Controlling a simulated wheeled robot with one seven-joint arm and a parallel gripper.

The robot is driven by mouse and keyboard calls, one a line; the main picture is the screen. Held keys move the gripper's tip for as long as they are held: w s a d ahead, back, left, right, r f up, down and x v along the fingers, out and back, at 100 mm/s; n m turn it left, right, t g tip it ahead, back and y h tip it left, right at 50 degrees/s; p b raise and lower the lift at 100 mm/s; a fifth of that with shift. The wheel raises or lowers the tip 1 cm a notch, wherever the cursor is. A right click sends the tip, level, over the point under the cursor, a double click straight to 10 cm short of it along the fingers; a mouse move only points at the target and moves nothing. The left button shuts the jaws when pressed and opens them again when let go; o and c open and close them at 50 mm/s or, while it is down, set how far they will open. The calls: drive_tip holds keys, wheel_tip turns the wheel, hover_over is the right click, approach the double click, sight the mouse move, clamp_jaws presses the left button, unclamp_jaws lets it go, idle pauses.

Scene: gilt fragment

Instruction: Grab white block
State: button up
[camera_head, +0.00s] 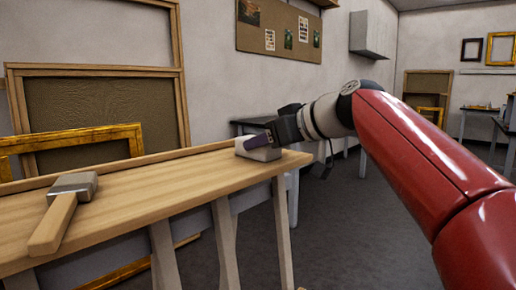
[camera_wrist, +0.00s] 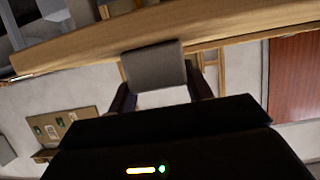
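The white block (camera_head: 262,153) is at the right end of the wooden bench top and appears to rest on it. My gripper (camera_head: 257,142) is at the block, coming in from the right, with a dark finger across its upper part. In the wrist view the block (camera_wrist: 155,66) shows as a grey, shaded face with a lighter face below it. The gripper's two dark fingers (camera_wrist: 162,94) stand apart, one on each side of the block. Whether they press on it cannot be told, as the contact is dark and partly hidden.
A mallet (camera_head: 66,208) lies on the left of the bench (camera_head: 160,190). A gilt frame (camera_head: 75,140) and wooden frames lean behind it at left. A dark side table (camera_head: 265,122) stands beyond the bench. The grey floor right of the bench is clear.

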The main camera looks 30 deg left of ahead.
drive_tip(key=shift+c, duration=1.3)
wheel_tip(320, 180, up, 9)
drive_tip(key=p, duration=0.2)
drive_tip(key=shift+w+a+p, duration=0.1)
drive_tip(key=shift+p, duration=0.25)
drive_tip(key=shift+r, duration=0.45)
